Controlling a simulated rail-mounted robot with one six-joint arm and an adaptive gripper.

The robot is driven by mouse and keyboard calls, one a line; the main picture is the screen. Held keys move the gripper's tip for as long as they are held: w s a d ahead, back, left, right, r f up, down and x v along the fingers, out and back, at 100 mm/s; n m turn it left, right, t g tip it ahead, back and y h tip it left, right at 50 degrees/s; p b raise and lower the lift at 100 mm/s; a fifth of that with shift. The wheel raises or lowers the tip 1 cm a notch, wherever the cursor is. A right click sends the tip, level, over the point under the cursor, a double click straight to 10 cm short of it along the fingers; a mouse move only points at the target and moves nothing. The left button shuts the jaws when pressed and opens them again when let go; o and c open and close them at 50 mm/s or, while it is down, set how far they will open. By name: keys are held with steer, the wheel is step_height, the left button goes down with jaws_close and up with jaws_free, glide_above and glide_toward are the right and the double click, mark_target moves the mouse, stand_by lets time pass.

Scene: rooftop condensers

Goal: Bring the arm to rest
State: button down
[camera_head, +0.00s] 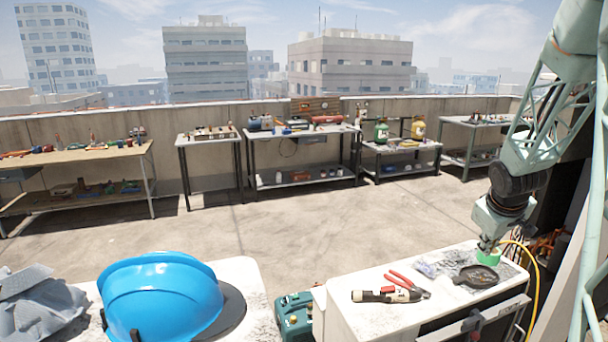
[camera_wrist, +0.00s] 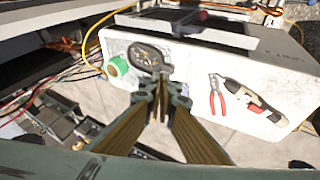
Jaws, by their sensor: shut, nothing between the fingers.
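My arm comes down on the right side of the head view. My gripper (camera_head: 486,245) points downward over the right part of a white worktop (camera_head: 365,318). In the wrist view its fingers (camera_wrist: 161,84) are closed together with nothing between them. A green tape roll (camera_head: 488,260) shows just below and behind the gripper in the head view. In the wrist view the roll (camera_wrist: 118,67) lies to the left of the fingertips, apart from them. A dark round gauge-like item (camera_head: 478,276) lies close by. The gripper's height above the worktop is hard to tell.
Red-handled pliers (camera_head: 402,281) and a black-and-white hand tool (camera_head: 386,295) lie on the worktop. A yellow hose (camera_head: 535,285) curves at its right end. A blue hard hat (camera_head: 163,297) sits at front left. Benches with tools line the back wall; the floor between is clear.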

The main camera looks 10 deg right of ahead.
steer(key=s+a+r, duration=0.4)
steer(key=a+r, duration=0.1)
steer(key=a, duration=0.4)
steer(key=s+a+r+m+y, duration=0.1)
steer(key=s+a+r, duration=0.35)
steer(key=a, duration=0.45)
steer(key=s+a+r, duration=0.3)
steer(key=a+r, duration=0.3)
steer(key=a, duration=0.3)
steer(key=s+a+r+y, duration=0.1)
steer(key=s+a, duration=0.9)
steer(key=s, duration=0.2)
steer(key=s+a+r+y, duration=0.2)
steer(key=s+a, duration=0.8)
steer(key=s, duration=0.3)
steer(key=shift+g, duration=0.3)
steer(key=shift+w+r, duration=0.1)
steer(key=shift+w, duration=0.05)
